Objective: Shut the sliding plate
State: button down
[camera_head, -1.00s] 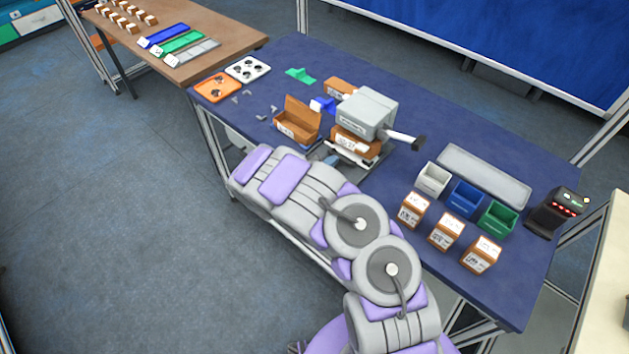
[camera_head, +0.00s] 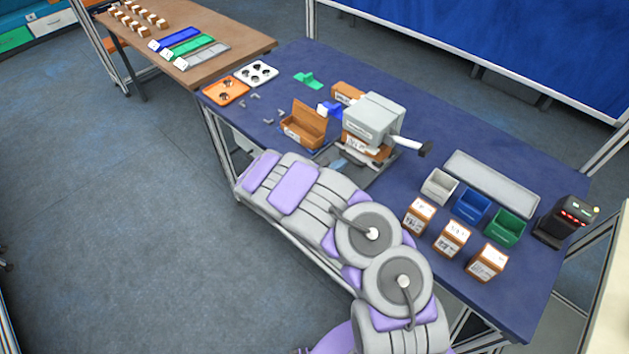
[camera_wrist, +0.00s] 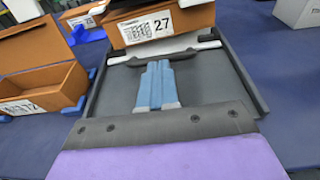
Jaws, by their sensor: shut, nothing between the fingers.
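The grey press-like machine (camera_head: 372,118) with a side lever stands on the blue table. A brown box (camera_head: 362,148) sits under its head, and in the wrist view this box (camera_wrist: 160,25) shows a "27" label. Below the box, the sliding plate's pale edge and dark handle bar (camera_wrist: 165,49) lie at the far end of a dark grey base (camera_wrist: 205,80) with raised side rails. My gripper (camera_wrist: 157,63) is shut and empty, its blue fingers over the base, with tips just short of the handle bar; contact cannot be told. My gripper also shows small in the head view (camera_head: 338,164).
An open brown box (camera_wrist: 40,75) stands left of the base. Right of the machine are small grey, blue (camera_head: 471,204) and green bins, three brown boxes (camera_head: 453,238), a long grey tray (camera_head: 490,182) and a black scanner-like device (camera_head: 566,222).

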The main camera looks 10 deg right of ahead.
jog(key=p+v, duration=0.1)
jog(key=v, duration=1)
jog(key=shift+a+p, duration=0.35)
